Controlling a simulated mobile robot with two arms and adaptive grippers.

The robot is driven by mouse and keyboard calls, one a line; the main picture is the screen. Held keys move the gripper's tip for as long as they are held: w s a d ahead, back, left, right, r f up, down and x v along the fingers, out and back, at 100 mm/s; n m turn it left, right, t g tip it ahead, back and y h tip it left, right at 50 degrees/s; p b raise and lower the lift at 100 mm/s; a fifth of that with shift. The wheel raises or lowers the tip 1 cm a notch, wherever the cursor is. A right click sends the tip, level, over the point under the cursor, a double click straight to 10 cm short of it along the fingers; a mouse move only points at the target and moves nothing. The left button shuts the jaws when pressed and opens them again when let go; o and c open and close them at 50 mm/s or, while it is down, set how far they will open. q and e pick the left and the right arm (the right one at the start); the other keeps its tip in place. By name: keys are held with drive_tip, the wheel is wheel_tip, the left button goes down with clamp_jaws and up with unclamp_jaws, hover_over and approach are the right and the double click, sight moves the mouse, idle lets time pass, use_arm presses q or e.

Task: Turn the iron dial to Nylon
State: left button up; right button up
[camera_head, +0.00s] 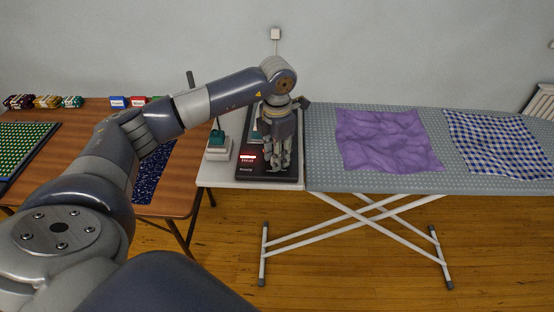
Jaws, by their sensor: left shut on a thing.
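A black iron station (248,171) with a small lit red display stands on the white table. My left gripper (279,164) points down over the right part of this station. Its fingers are shut at the station's top, on what appears to be the iron dial. The dial itself is hidden by the fingers, so its setting cannot be seen. The display text is too small to read. My right gripper is not in view.
A teal item on a white stand (217,150) is left of the station. The ironing board (318,150) to the right bears a purple cloth (388,138) and a blue checked cloth (497,144). A wooden table (178,195) at left holds fabrics and small boxes.

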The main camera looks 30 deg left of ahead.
use_arm(q)
drive_tip(key=shift+m+b, duration=0.6)
drive_tip(key=shift+m, duration=0.5)
drive_tip(key=o, duration=1.1)
drive_tip(key=shift+r, duration=0.1)
wheel_tip(320, 180, up, 12)
drive_tip(key=shift+f, duration=0.1)
